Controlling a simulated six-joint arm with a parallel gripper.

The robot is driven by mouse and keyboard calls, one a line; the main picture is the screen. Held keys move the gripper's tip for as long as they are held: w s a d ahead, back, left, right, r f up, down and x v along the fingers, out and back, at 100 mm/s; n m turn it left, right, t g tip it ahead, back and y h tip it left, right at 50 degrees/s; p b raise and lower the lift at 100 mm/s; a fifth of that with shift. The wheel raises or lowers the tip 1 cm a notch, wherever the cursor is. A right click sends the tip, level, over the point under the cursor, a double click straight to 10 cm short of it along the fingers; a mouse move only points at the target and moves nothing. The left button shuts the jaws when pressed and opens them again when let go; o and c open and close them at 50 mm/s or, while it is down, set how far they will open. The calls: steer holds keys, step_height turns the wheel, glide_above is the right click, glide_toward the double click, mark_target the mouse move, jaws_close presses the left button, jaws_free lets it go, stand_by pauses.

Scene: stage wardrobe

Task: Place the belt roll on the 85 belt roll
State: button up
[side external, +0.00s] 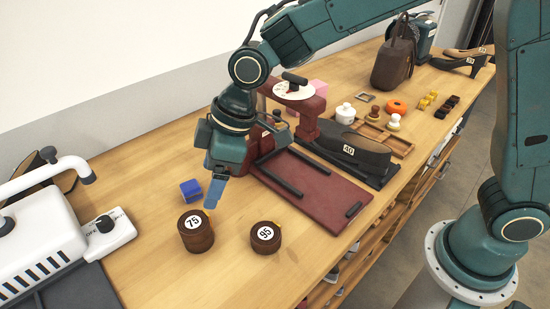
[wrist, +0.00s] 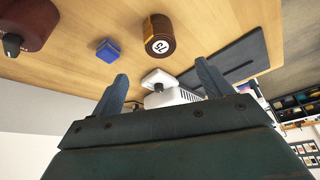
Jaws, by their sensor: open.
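A brown belt roll labelled 75 (side external: 194,223) sits on top of another brown roll (side external: 198,243), making a short upright stack on the wooden table. The lower roll's label is hidden, and I see no 85. A single brown roll labelled 95 (side external: 265,238) lies flat to the right of the stack, apart from it. My gripper (side external: 211,204) is open and empty, hanging just above and behind the 75 stack. In the wrist view, its two fingers (wrist: 162,72) are spread apart with nothing between them, and the 75 roll (wrist: 159,45) is beyond them.
A blue cube (side external: 191,190) stands behind the stack. A white machine (side external: 45,235) is at the left. A dark red press with a flat board (side external: 325,197) is to the right, with a shoe (side external: 352,151) behind. The table in front of the rolls is clear.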

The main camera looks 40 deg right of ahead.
stand_by(0.4)
steer(key=s+d+r+m+t+h, duration=0.1)
steer(key=s+d+r+m, duration=0.3)
steer(key=d, duration=0.4)
steer(key=s+d+r+m+t+h, duration=0.1)
steer(key=s+d+r, duration=0.2)
steer(key=d+r, duration=0.35)
steer(key=s+d+m+t+h, duration=0.1)
steer(key=s+d+m, duration=0.5)
steer(key=s+d, duration=0.7)
steer(key=shift+s+f+h, duration=0.4)
steer(key=shift+s+f, duration=0.05)
steer(key=shift+s, duration=0.6)
